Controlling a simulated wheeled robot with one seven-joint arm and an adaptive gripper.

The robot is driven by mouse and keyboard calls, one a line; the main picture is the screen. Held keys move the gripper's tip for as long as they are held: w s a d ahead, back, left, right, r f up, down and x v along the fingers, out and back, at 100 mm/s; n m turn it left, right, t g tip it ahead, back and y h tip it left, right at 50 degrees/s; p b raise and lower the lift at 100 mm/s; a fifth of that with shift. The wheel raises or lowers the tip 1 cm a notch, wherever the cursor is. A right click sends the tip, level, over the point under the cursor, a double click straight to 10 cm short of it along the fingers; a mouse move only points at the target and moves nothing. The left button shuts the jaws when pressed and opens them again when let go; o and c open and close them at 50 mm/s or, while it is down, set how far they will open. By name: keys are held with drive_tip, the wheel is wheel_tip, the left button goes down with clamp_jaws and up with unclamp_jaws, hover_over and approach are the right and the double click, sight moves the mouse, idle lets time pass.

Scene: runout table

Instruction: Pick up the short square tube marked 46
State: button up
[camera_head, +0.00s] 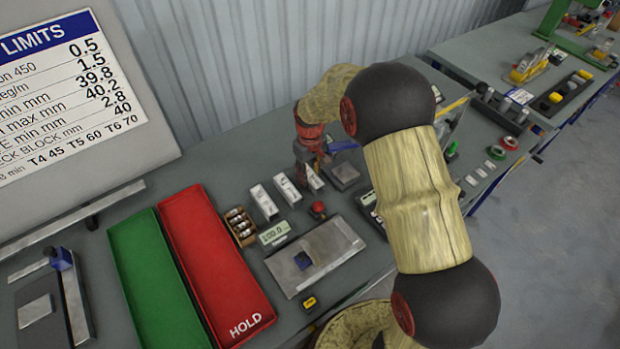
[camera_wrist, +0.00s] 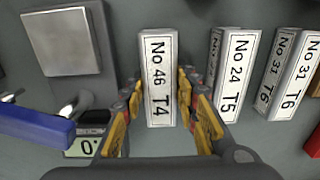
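The short square tube marked No 46 T4 (camera_wrist: 158,85) stands between the two fingers of my gripper (camera_wrist: 160,118) in the wrist view, its label facing the camera. The fingers are apart, one on each side of it, with narrow gaps showing. In the head view this tube (camera_head: 315,181) is the rightmost of three pale tubes, partly hidden by my gripper (camera_head: 308,165), which is low over the table. The tube marked No 24 T5 (camera_wrist: 234,75) stands close to the right finger, and the one marked No 31 T6 (camera_wrist: 292,75) is farther right.
A blue-handled tool (camera_wrist: 35,128) and a square metal block (camera_wrist: 62,42) lie left of the fingers in the wrist view. A red HOLD tray (camera_head: 215,262), a green tray (camera_head: 158,285) and a metal plate (camera_head: 335,243) lie on the grey table in the head view.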

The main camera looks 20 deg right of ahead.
drive_tip(key=c, duration=0.6)
drive_tip(key=shift+r, duration=0.1)
drive_tip(key=shift+c, duration=0.5)
